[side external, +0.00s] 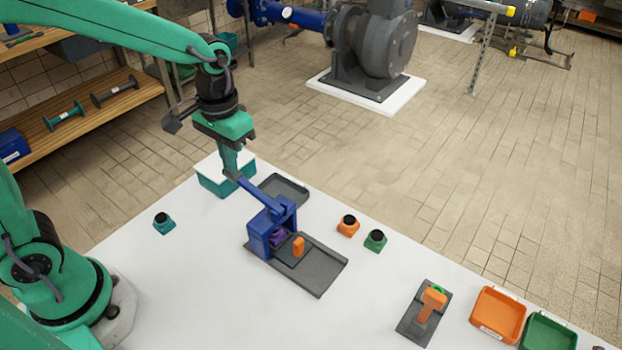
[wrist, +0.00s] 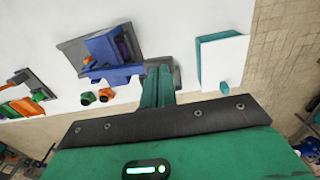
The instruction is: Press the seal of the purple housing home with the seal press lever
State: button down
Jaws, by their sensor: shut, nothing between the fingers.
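The purple housing (side external: 279,237) sits low inside the blue seal press (side external: 258,238), partly hidden by the press frame. In the wrist view a little purple (wrist: 122,50) shows within the press. The blue press lever (side external: 262,194) slopes from the top of the press up and left toward the teal box. My gripper (side external: 231,172) is shut and empty, pointing down at the lever's free end. In the wrist view the fingers (wrist: 158,82) are together beside the lever end; I cannot tell if they touch it.
The press stands on a dark base plate (side external: 320,268) with an orange upright piece (side external: 298,246). A white-lidded teal box (side external: 212,180) and a dark tray (side external: 285,188) are close by. Teal, orange and green housings, another orange-handled fixture (side external: 428,305) and two bins (side external: 497,318) share the table.

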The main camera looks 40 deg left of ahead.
notch_tip(320, 180, down, 7)
dwell(3.0)
jog(key=shift+s+r, duration=0.1)
jog(key=shift+r, duration=0.1)
jog(key=shift+r, duration=6.1)
jog(key=shift+s+a+r, duration=0.25)
jog(key=shift+s+r, duration=0.05)
jog(key=shift+r, duration=0.05)
jog(key=s+a+r+t, duration=0.3)
jog(key=s+a+t, duration=0.2)
jog(key=s, duration=0.5)
jog(key=shift+s+a+t, duration=0.2)
jog(key=shift+s+t, duration=0.1)
jog(key=shift+s, duration=0.1)
jog(key=shift+r, duration=0.1)
